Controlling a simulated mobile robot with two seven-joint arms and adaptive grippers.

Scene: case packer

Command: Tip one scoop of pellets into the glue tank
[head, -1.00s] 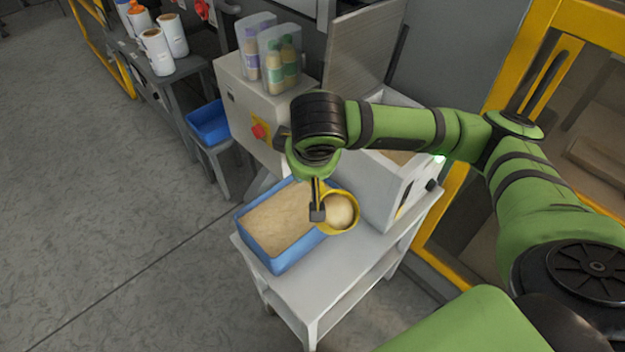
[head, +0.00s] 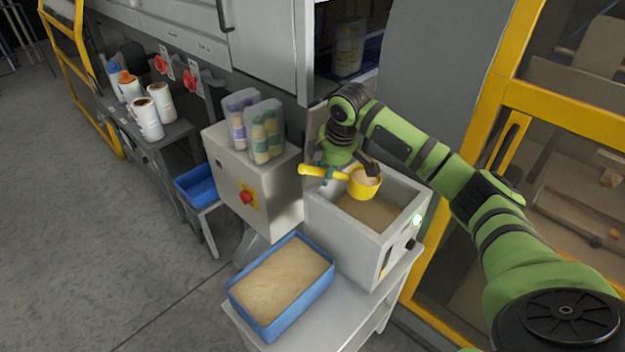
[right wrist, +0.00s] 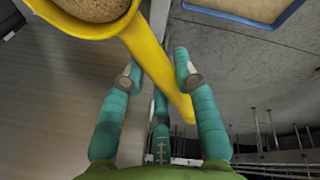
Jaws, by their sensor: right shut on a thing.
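The yellow scoop (head: 359,185) is full of tan pellets and is held above the open glue tank (head: 349,239), a light grey box with tan material inside. My right gripper (head: 345,172) is shut on the scoop's handle. In the right wrist view the gripper (right wrist: 158,75) has its fingers on both sides of the yellow handle (right wrist: 152,58), and the pellet-filled cup is at the top left. The scoop looks about level. The blue bin of pellets (head: 236,302) stands on the grey stand in front of the tank. My left gripper is not in view.
A grey control box (head: 230,180) with a red knob stands left of the tank, with clear containers of bottles (head: 266,134) on top. A small blue bin (head: 196,187) and white rolls (head: 147,120) are farther left. A yellow-framed guard (head: 562,117) is on the right.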

